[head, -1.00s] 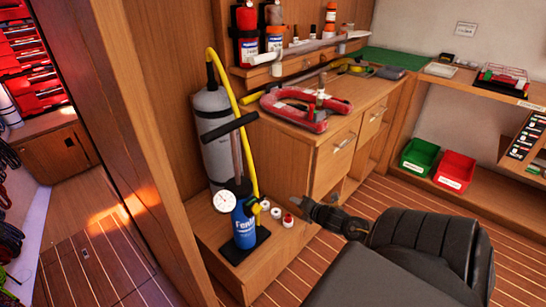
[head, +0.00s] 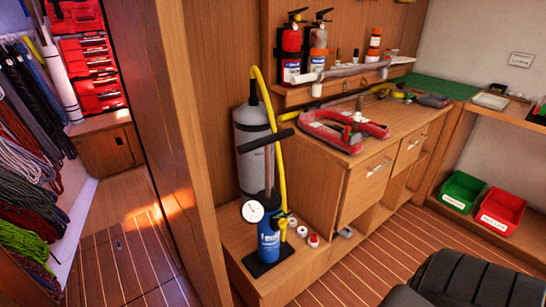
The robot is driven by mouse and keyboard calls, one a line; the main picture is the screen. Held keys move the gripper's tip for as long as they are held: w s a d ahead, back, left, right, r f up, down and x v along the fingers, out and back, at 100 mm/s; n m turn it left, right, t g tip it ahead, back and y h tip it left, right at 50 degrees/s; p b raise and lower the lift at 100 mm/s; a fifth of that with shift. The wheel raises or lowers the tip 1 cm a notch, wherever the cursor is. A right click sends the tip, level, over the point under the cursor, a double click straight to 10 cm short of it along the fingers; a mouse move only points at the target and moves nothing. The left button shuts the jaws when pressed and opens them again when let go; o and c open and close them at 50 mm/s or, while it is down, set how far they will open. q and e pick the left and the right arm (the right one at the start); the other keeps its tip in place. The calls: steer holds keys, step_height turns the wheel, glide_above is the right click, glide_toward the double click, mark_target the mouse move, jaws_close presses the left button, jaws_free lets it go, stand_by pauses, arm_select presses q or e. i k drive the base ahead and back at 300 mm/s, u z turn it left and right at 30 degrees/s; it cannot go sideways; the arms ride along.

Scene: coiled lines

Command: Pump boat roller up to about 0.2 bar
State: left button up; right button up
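A blue hand pump (head: 268,243) stands upright on a black foot plate on the low wooden ledge. Its black T-handle (head: 266,140) is up on a long bare rod. A round white dial gauge (head: 253,211) sits at its upper left; I cannot read the pressure. A yellow hose (head: 281,175) arches from beside the pump to the top of a grey upright cylinder (head: 251,130), which looks like the boat roller. The pump partly hides the cylinder.
Small white and red caps (head: 302,232) lie right of the pump. A red U-shaped thing (head: 345,133) lies on the counter behind. Green (head: 463,190) and red (head: 501,210) bins stand at right. A wooden post (head: 170,130) is at left. Floor in front is clear.

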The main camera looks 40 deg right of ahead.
mark_target(265, 141)
steer(key=z, duration=0.05)
steer(key=k, duration=0.4)
steer(key=u, duration=0.1)
steer(key=i, duration=1.05)
steer(key=z, duration=0.75)
